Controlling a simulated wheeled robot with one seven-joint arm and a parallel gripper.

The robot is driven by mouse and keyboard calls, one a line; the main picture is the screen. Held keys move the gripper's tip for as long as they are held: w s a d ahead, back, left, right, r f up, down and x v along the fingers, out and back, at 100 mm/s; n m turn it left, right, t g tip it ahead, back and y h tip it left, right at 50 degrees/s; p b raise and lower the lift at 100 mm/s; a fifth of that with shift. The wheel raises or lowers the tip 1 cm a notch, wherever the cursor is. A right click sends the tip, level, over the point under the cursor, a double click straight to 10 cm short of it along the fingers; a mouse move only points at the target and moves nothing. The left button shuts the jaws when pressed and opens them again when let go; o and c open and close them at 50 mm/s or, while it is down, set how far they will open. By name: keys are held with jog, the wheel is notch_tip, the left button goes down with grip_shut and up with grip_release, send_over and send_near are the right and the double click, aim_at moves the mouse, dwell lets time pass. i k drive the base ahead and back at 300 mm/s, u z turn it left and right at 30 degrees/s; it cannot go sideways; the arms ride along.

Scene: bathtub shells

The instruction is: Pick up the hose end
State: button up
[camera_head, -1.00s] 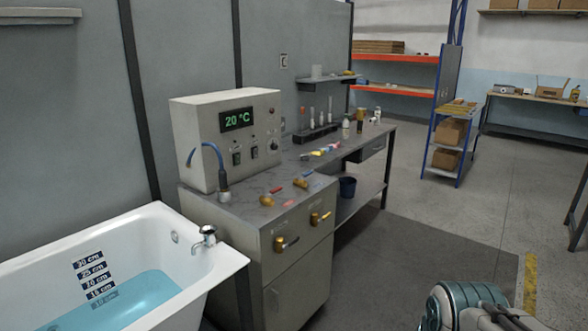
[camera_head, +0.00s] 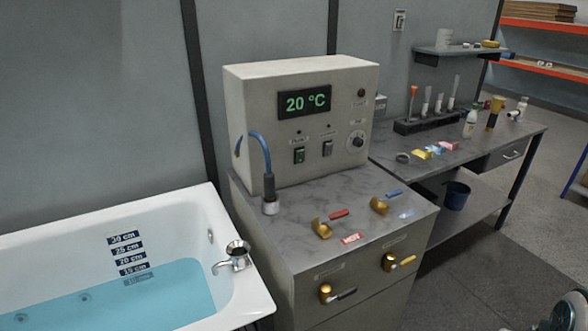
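The blue hose (camera_head: 258,144) arcs out of the left part of the control box front. Its dark hose end (camera_head: 269,187) points down, with a light metal tip at or just above the cabinet top, near the left edge. I cannot tell whether the tip touches the top. My gripper's fingers are not in view. Only a teal and silver part of my arm shows at the lower right corner, well away from the hose.
The control box (camera_head: 305,82) reads 20 °C on the grey cabinet (camera_head: 370,225). The bathtub (camera_head: 255,290) with blue water and a tap (camera_head: 235,256) stands at left. A bench (camera_head: 500,135) holds bottles and tubes.

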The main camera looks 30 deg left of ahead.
aim_at(270, 178)
jog(key=u, duration=0.7)
jog(key=i, duration=0.95)
jog(key=u, duration=1.05)
jog(key=i, duration=0.2)
jog(key=u, duration=0.15)
